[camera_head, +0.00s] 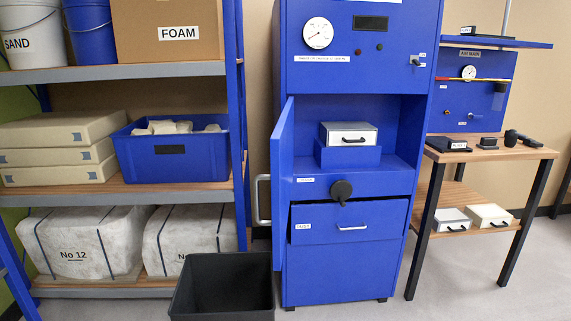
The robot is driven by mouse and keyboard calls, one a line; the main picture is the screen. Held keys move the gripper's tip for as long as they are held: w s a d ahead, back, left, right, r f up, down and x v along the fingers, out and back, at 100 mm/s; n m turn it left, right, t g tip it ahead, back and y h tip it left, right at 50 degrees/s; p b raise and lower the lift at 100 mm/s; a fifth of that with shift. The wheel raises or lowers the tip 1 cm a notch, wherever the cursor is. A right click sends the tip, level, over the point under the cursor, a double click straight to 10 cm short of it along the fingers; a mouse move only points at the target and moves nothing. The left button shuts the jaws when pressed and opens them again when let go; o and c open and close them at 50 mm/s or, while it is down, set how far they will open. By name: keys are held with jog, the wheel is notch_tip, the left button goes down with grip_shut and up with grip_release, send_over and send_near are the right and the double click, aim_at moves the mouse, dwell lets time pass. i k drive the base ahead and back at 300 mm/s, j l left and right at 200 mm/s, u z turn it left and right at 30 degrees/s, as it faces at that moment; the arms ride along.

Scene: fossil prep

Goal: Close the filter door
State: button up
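The blue filter door (283,190) stands open on the left side of the tall blue cabinet (360,70). It sticks out toward me and shows nearly edge-on. A silver bar handle (262,200) is on its left, outer face. The open compartment behind it holds a white box (348,134) with a dark handle, seated in a blue holder (347,155). Below the compartment is a round black knob (341,190). My gripper is not in view.
A black bin (222,287) stands on the floor close to the door's lower left. A loaded shelf rack (130,190) is on the left. A wooden bench (500,153) stands right of the cabinet. A drawer (349,222) sits below the knob.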

aim_at(281, 177)
jog(key=i+j+z, duration=0.2)
jog(key=j, duration=0.25)
jog(key=i+j+z, duration=0.2)
jog(key=j, duration=0.3)
jog(key=j+z, duration=0.15)
jog(key=j, duration=0.35)
jog(key=i+j+z, duration=0.2)
jog(key=j, duration=0.3)
jog(key=k, duration=0.1)
